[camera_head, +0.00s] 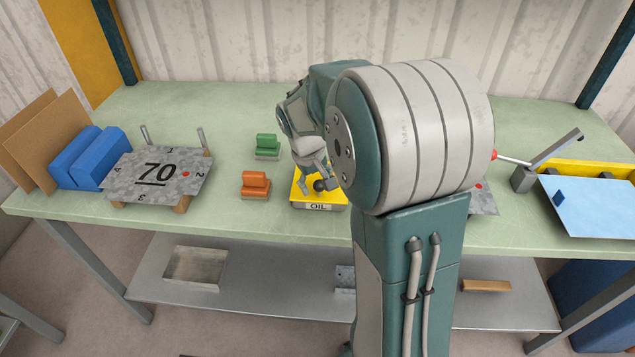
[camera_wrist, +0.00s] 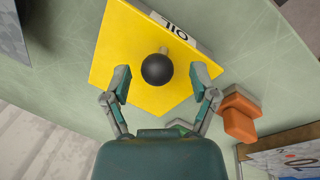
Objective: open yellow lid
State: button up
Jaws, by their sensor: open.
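My gripper (camera_wrist: 160,84) is open above the lid, with one finger on each side of the knob. The fingers look apart from the knob, and I cannot tell their exact height. In the head view my gripper (camera_head: 316,186) is close over the lid, and my arm hides part of the area to its right.
An orange block (camera_head: 255,185) and a green block (camera_head: 267,147) stand left of the lid. A grey plate marked 70 (camera_head: 158,175) and blue blocks (camera_head: 90,158) are farther left. A blue panel (camera_head: 595,205) and a lever (camera_head: 550,155) are at the right.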

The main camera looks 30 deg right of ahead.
jog(key=shift+d+f, duration=0.15)
jog(key=shift+f, duration=0.05)
grip_shut()
jog(key=shift+r, duration=0.1)
